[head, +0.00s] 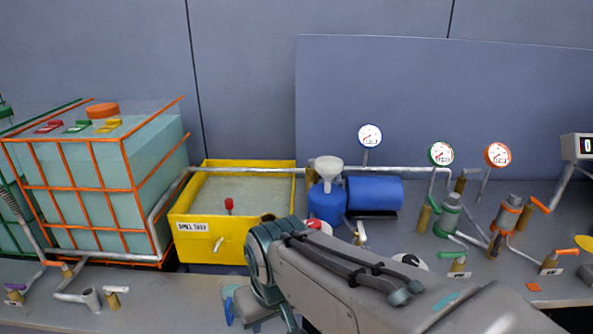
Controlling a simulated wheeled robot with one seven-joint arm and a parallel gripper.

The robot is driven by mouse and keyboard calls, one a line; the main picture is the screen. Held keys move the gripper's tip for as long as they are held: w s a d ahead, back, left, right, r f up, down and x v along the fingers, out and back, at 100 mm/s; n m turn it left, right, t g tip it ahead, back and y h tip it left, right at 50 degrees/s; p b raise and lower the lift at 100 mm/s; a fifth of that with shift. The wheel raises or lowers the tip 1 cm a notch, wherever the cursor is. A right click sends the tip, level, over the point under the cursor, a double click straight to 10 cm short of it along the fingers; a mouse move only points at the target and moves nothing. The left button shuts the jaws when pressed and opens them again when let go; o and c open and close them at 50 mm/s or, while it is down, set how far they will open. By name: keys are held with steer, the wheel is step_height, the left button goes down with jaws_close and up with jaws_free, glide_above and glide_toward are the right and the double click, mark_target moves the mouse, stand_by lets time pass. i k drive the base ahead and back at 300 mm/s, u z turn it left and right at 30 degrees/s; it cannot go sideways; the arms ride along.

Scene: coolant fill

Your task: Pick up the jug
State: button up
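My arm reaches in from the lower right and bends down at a teal wrist joint. My gripper (258,314) is low in the picture, in front of the yellow tank. Its fingers are too hidden to tell whether it is open or shut. A small pale and blue object (230,301), perhaps part of the jug, shows just left of my gripper. Most of it is hidden, and I cannot tell whether they touch. No whole jug is plainly in view.
A yellow tank (203,246) with a red-topped part stands behind my wrist. A teal tank in an orange cage (92,195) stands left. A blue vessel (327,207) carries a white funnel (328,168). A blue cylinder (375,193), gauges, pipes and valves fill the right side.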

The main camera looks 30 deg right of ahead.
mark_target(227, 284)
steer(key=z, duration=0.05)
steer(key=k, duration=0.4)
steer(key=u, duration=1.7)
steer(key=i, duration=0.7)
steer(key=z, duration=0.8)
steer(key=i, duration=0.7)
steer(key=z, duration=0.8)
